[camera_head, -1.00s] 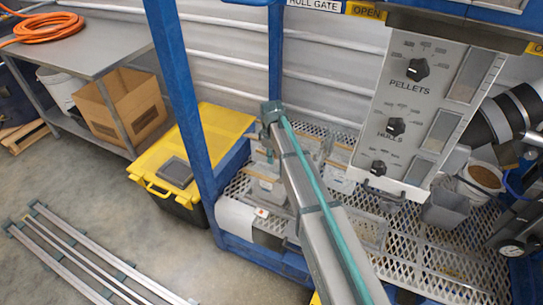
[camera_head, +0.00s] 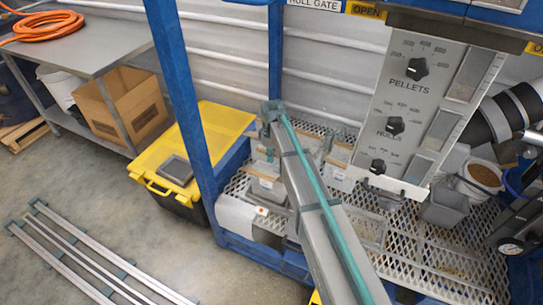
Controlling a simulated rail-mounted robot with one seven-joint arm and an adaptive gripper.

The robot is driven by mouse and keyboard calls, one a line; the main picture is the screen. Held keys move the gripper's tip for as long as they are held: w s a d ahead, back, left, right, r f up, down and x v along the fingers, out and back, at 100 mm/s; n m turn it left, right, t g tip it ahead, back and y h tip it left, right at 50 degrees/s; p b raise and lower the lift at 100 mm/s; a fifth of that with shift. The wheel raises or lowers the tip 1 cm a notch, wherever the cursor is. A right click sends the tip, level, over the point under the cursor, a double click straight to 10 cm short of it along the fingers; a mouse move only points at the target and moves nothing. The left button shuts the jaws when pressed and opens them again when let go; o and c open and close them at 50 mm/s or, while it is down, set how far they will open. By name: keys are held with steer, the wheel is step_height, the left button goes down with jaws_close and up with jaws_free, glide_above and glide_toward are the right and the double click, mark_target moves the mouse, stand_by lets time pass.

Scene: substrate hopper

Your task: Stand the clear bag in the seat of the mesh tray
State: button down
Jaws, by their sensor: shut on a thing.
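My gripper (camera_head: 268,150) hangs down at the far end of my arm, over the left part of the mesh deck. It is small and partly hidden by my arm. It is shut on a pale, see-through shape, which looks like the clear bag (camera_head: 263,167); its outline is hard to make out. Several pale tubs or bags stand around it, one of them (camera_head: 338,168) to the right of my arm. The mesh tray (camera_head: 440,258) shows as a white perforated surface inside the blue frame. I cannot make out its seat; my arm covers part of this area.
A hopper panel (camera_head: 408,125) with knobs hangs above the deck at right. A grey bin (camera_head: 445,207) and a white bucket (camera_head: 481,178) stand below it. A blue post (camera_head: 187,95) rises left of my gripper. A yellow-lidded box (camera_head: 215,130) stands beyond it.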

steer(key=shift+f, duration=0.55)
stand_by(0.4)
steer(key=c, duration=1.2)
jaws_free()
step_height(320, 180, up, 11)
steer(key=shift+r, duration=0.5)
